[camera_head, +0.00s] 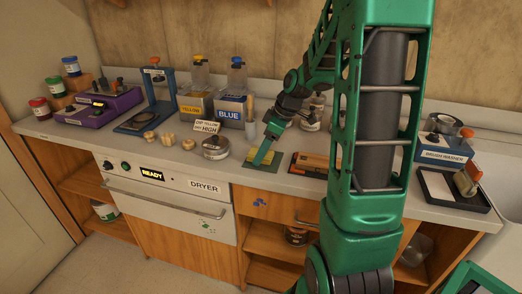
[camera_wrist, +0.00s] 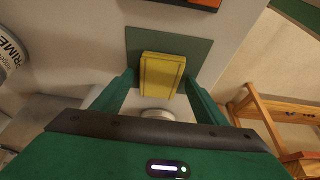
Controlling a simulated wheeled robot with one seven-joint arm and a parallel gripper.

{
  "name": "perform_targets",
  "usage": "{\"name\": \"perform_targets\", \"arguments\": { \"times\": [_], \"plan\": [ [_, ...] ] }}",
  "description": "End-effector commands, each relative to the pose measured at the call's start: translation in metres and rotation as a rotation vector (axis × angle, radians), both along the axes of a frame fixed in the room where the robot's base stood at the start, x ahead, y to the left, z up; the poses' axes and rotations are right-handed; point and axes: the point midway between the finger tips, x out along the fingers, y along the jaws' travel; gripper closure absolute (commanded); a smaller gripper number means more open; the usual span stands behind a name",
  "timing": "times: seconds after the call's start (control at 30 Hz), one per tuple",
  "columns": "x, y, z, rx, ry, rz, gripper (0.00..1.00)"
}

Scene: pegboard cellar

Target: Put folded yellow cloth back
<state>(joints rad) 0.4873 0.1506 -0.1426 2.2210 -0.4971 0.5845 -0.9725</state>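The folded yellow cloth (camera_wrist: 161,75) is a small rectangular pad at the dark green mat (camera_wrist: 203,48) on the counter in the wrist view. In the head view the cloth (camera_head: 266,157) is partly covered by my gripper (camera_head: 260,162), which points down over the mat (camera_head: 259,168). In the wrist view my gripper (camera_wrist: 159,78) has its fingers spread, one on each side of the cloth. A gap shows at the left finger; the right fingertip is very close to the cloth, and I cannot tell if it touches.
A round tin (camera_head: 215,148) stands left of the mat, and an orange-and-black tool (camera_head: 309,164) lies right of it. The yellow-labelled box (camera_head: 193,106) and blue-labelled box (camera_head: 231,111) stand behind. The counter's front edge, above the dryer (camera_head: 170,205), is close.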

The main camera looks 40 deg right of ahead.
Motion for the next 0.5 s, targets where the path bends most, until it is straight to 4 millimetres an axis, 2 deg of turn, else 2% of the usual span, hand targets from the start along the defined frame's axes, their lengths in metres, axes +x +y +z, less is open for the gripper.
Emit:
{"name": "perform_targets", "arguments": {
  "times": [0.27,0.37,0.5],
  "plan": [
    [0.0,0.0,0.003,0.0,-0.002,0.001,0.34],
    [-0.002,-0.002,0.011,-0.001,-0.002,0.0,0.34],
    [-0.008,-0.008,0.032,-0.003,-0.005,0.0,0.34]
  ]
}}
